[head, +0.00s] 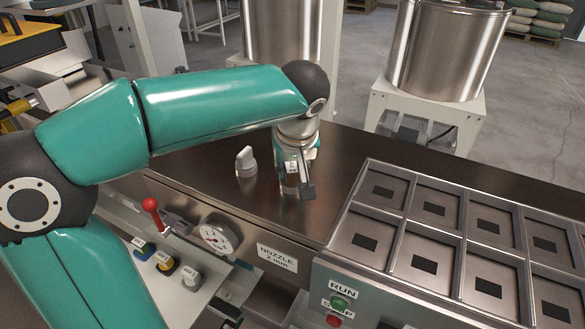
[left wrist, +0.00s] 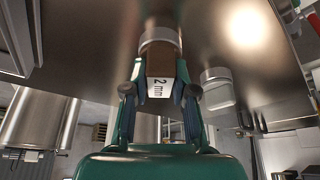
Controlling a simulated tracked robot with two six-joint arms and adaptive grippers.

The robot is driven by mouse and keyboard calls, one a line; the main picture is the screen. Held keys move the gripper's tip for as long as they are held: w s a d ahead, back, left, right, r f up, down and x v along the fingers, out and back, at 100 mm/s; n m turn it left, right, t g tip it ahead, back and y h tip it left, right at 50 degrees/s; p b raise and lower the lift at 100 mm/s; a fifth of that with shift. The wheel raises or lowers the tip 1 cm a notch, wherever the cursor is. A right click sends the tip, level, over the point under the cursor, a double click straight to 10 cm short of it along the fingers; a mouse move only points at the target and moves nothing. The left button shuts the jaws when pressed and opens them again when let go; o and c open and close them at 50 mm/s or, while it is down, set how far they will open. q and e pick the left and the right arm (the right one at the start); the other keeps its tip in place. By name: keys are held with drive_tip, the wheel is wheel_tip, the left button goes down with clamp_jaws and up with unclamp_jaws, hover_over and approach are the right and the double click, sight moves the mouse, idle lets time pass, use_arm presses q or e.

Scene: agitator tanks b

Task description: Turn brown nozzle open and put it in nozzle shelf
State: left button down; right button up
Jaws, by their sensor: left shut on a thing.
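My left gripper (head: 297,182) points down over the dark counter and is shut on the brown nozzle, which carries a white "2 mm" label. In the left wrist view my left gripper (left wrist: 160,90) has a finger on each side of the brown nozzle (left wrist: 162,56). A grey round collar sits at the nozzle's end by the counter; I cannot tell whether it is still fastened there. The likely nozzle shelf (head: 207,293) is the pale ledge at the counter's front, holding blue, yellow and grey nozzles. My right gripper is not in view.
A pale knob (head: 246,161) stands on the counter (head: 345,150) left of my gripper. A red-knobbed lever (head: 151,205) and a gauge (head: 216,235) are at the front, near a "NOZZLE 2 mm" sign (head: 277,258). A compartmented metal tray (head: 397,215) lies right.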

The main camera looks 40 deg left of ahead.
use_arm(q)
drive_tip(key=n+g, duration=0.1)
drive_tip(key=n, duration=0.1)
drive_tip(key=n+g, duration=0.1)
drive_tip(key=n, duration=0.2)
drive_tip(key=shift+w+d+f+y, duration=0.1)
drive_tip(key=shift+f+y, duration=0.05)
drive_tip(key=shift+y, duration=0.25)
drive_tip(key=n+g+p, duration=0.1)
drive_tip(key=n+g, duration=0.1)
drive_tip(key=n, duration=0.3)
drive_tip(key=shift+w, duration=0.15)
drive_tip(key=c, duration=1.2)
unclamp_jaws()
drive_tip(key=o, duration=0.3)
drive_tip(key=shift+o, duration=0.5)
drive_tip(key=shift+o, duration=1.3)
